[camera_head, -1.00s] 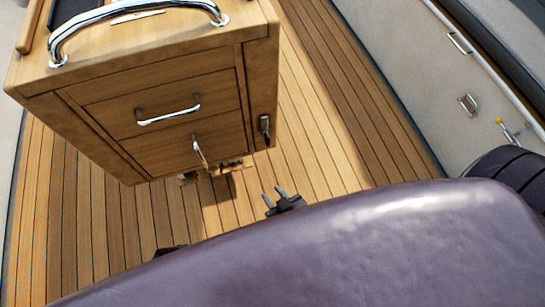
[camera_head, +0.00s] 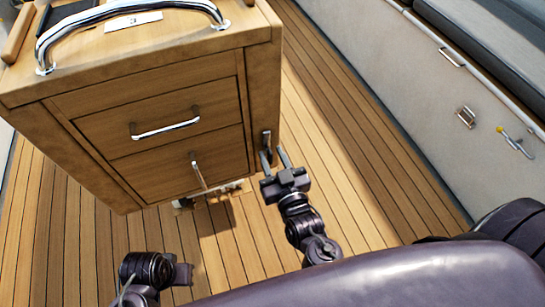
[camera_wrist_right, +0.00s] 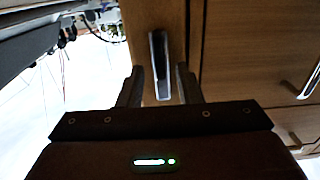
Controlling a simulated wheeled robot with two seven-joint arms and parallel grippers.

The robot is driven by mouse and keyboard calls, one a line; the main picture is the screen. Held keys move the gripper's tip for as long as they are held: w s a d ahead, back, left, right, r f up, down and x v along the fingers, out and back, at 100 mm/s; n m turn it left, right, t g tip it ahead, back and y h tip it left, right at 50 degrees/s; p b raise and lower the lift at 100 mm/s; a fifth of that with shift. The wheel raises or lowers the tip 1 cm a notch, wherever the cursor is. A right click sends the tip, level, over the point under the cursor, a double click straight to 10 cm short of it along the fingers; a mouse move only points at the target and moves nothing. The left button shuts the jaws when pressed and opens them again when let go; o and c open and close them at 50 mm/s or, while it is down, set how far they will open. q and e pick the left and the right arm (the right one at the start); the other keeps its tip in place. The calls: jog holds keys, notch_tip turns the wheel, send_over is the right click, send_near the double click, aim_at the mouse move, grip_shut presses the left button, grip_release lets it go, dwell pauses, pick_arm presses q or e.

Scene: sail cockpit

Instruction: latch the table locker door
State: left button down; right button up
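The wooden table locker (camera_head: 160,100) stands at left. Its front has an upper panel with a horizontal chrome handle (camera_head: 165,129) and a lower panel (camera_head: 150,171) with an upright handle (camera_head: 198,175). Both panels look flush with the frame. A small metal latch handle (camera_head: 266,141) sits upright on the front post, right of the panels. My right gripper (camera_head: 274,158) is open just in front of it. In the right wrist view, the latch handle (camera_wrist_right: 160,66) shows between the two spread fingers; contact cannot be told. My left gripper (camera_head: 183,274) is low at front; its fingers are unclear.
A chrome grab rail (camera_head: 130,15) arches over the table top. The slatted deck (camera_head: 345,150) is open to the right, up to the pale cockpit side wall (camera_head: 400,70) with small fittings. My own purple body covers the bottom right.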

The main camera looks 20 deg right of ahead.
jog(key=shift+w, duration=0.2)
jog(key=shift+c, duration=0.4)
grip_shut()
